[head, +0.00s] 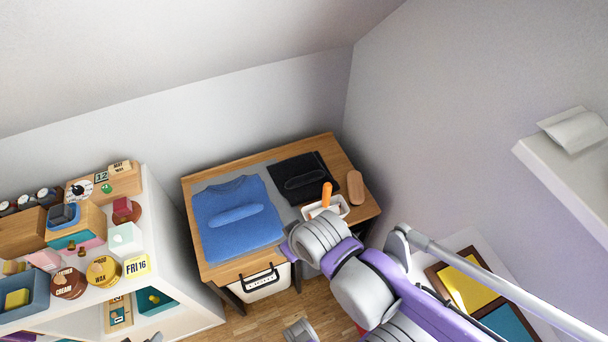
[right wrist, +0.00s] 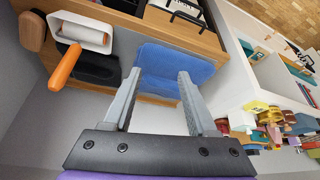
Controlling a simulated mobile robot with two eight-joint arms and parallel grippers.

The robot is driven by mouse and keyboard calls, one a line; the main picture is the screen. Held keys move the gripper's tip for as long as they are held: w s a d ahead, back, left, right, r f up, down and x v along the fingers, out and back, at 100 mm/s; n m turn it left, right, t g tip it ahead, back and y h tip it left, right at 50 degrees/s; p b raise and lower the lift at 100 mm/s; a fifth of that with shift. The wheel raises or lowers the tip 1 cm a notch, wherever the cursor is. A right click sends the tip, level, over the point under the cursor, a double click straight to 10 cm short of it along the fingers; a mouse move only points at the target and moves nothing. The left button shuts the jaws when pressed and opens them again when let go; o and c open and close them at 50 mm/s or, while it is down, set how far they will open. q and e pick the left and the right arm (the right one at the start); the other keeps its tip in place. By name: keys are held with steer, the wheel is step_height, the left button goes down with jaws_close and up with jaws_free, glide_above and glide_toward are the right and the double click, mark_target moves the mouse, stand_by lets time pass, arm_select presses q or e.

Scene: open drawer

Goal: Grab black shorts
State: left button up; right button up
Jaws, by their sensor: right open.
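The black shorts (head: 304,172) lie folded flat at the back right of the wooden desk (head: 342,150). In the right wrist view the black shorts (right wrist: 98,70) are left of the fingers, partly covered by the orange handle. A folded blue shirt (head: 228,197) lies to their left on the desk; it also shows in the right wrist view (right wrist: 172,62), between and beyond the fingertips. My right gripper (right wrist: 160,76) is open and empty above the desk. In the head view its fingers are hidden behind my right arm.
A white lint roller (right wrist: 80,33) with an orange handle (head: 326,195) is in front of the shorts. A brown block (head: 355,187) lies at the desk's right edge. A white shelf (head: 175,255) full of small items stands left. Walls close in behind and right.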

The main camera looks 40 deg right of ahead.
steer(key=shift+o, duration=0.8)
steer(key=n+g+h+b, duration=0.9)
steer(key=n+h+b, duration=0.4)
steer(key=n+b, duration=0.25)
glide_toward(308, 176)
steer(key=shift+m, duration=0.35)
steer(key=x, duration=0.2)
steer(key=b+x, duration=0.1)
steer(key=x, duration=0.1)
steer(key=shift+w+d+r, duration=0.15)
steer(key=shift+d, duration=0.3)
steer(key=x, duration=0.2)
steer(key=b+x, duration=0.1)
steer(key=x, duration=0.2)
steer(key=shift+a+f, duration=0.15)
steer(key=shift+f, duration=0.2)
arm_select(q)
step_height(308, 176, down, 20)
steer(key=shift+w+g, duration=0.15)
steer(key=shift+g, duration=0.15)
steer(key=shift+f, duration=0.1)
arm_select(e)
steer(key=shift+c, duration=0.3)
